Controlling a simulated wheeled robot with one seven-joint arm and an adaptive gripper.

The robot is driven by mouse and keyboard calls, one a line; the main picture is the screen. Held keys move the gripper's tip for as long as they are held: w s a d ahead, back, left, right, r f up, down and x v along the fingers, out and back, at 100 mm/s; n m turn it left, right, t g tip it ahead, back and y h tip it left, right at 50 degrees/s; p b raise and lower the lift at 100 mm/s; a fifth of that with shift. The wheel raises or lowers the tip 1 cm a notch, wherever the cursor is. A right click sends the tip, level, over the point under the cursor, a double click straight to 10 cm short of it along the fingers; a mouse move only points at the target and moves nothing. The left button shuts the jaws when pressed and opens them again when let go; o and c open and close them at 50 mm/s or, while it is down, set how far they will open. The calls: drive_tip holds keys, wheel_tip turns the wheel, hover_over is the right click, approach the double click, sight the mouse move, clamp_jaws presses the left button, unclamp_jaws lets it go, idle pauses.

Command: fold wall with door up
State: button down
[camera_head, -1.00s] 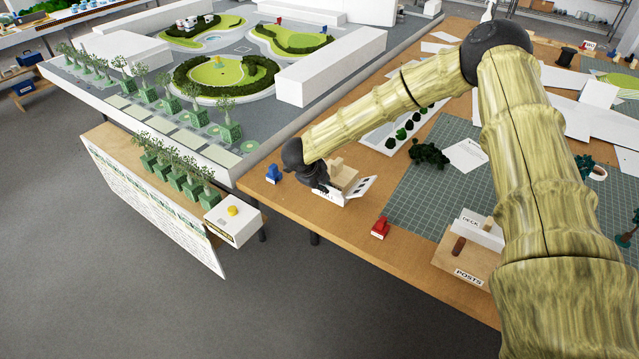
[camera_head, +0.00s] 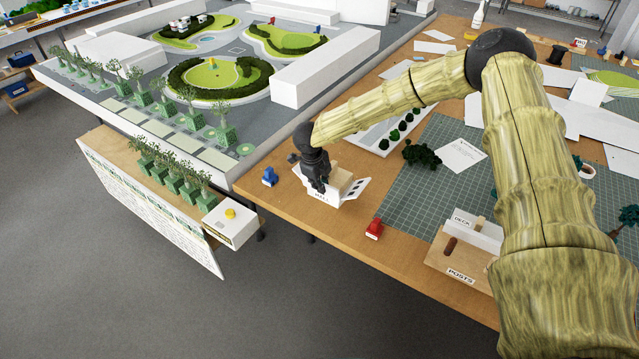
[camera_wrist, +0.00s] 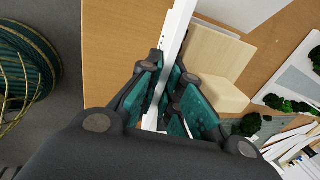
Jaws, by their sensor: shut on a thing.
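My gripper (camera_head: 318,186) is at the small model near the table's front left edge. In the wrist view its teal-padded fingers (camera_wrist: 170,85) are shut on a thin white panel (camera_wrist: 180,28), seen nearly edge-on. A pale wooden block (camera_wrist: 213,55) stands right beside the panel. In the head view the block (camera_head: 342,177) shows behind my fingers, with a white piece with dark openings (camera_head: 354,191) to its right and a lettered white strip (camera_head: 322,199) in front. My gripper hides part of the panel, and I cannot make out its door.
A blue piece (camera_head: 269,176) lies left of the model and a red piece (camera_head: 374,229) to its right. The landscape model (camera_head: 200,157) stands close behind. A wooden holder marked POSTS (camera_head: 462,275) and a green cutting mat (camera_head: 410,205) lie to the right.

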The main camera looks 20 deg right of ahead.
drive_tip(key=c, duration=1.6)
unclamp_jaws()
drive_tip(key=v, duration=1.2)
drive_tip(key=shift+d, duration=0.1)
